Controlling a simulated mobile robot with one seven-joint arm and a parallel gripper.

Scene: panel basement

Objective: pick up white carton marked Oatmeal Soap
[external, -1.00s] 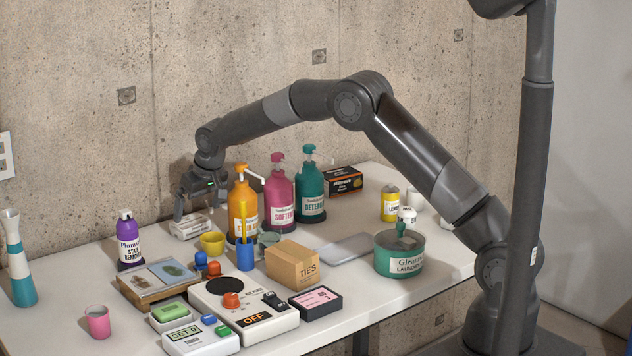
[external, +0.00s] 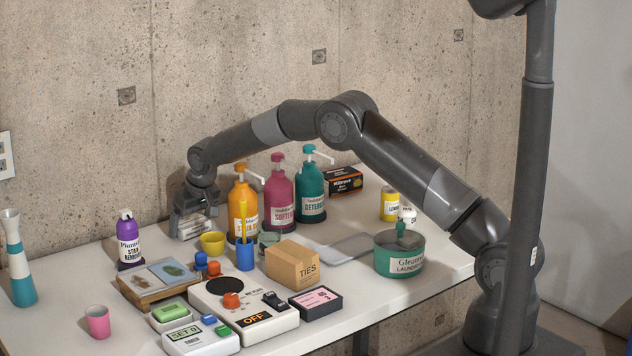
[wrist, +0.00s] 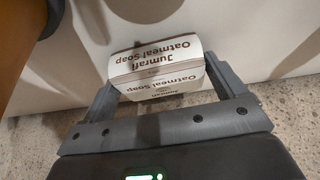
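The white Oatmeal Soap carton (external: 190,226) lies on the white table near the wall, left of the orange pump bottle. In the wrist view the carton (wrist: 158,66) shows two faces lettered "Jumrafi Oatmeal Soap". My gripper (external: 194,222) is down at the carton, with its fingers on either side of it. In the wrist view my gripper's fingers (wrist: 160,70) lie close against the carton's two ends. I cannot tell whether they press on it. The carton's underside is hidden.
A yellow bowl (external: 212,243) and the orange pump bottle (external: 241,205) stand close on the right. The concrete wall (external: 250,60) is just behind.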

